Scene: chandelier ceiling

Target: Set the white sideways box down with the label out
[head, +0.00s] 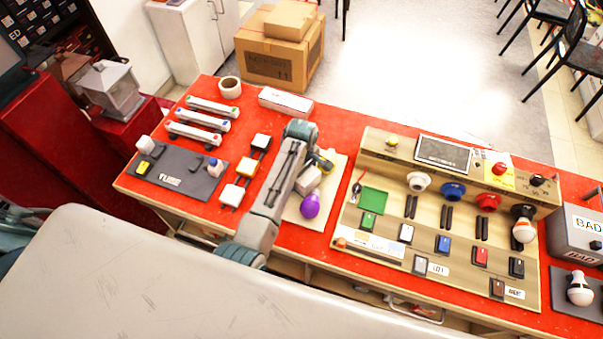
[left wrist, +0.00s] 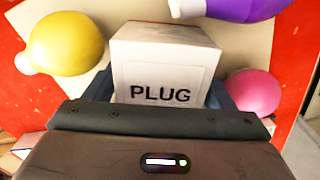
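The white box (left wrist: 165,62) is in the left wrist view, with its black PLUG label upright and facing that camera. My left gripper (left wrist: 162,90) has a finger along each side of it and appears shut on it. In the head view the box (head: 308,181) is above or on a pale board (head: 312,222), partly hidden by my left gripper (head: 312,170); I cannot tell whether it touches the board. A purple bulb (head: 310,205) and a yellow bulb (left wrist: 66,43) are close by, and a pink bulb (left wrist: 253,92) is close to one finger. My right gripper is out of view.
On the red table (head: 335,125) a long white box (head: 285,102) lies at the back. Several switches (head: 260,142) stand left of my arm, beside a grey TUBE base (head: 180,178). A wooden test panel (head: 380,262) with sockets fills the right.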

